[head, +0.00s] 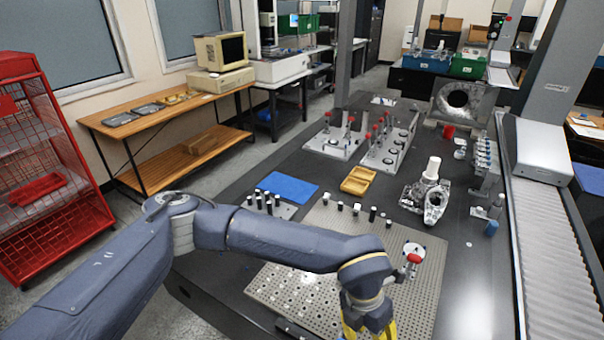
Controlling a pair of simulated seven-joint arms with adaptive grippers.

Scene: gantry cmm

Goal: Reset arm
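My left arm (290,246) comes in from the left and reaches across the front of the dark table. Its wrist bends down over the perforated metal plate. My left gripper (370,328), with yellow parts, is at the bottom edge of the head view. Its fingertips are cut off, so I cannot tell whether it is open or holds anything. My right arm and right gripper are not in view.
Short black-and-white pins stand along the plate (425,275). A red-topped fixture (412,262) stands right of my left wrist. A blue mat (288,188), yellow tray (358,180) and metal casting (428,200) lie behind. A grey bellows-covered rail (545,240) runs along the right.

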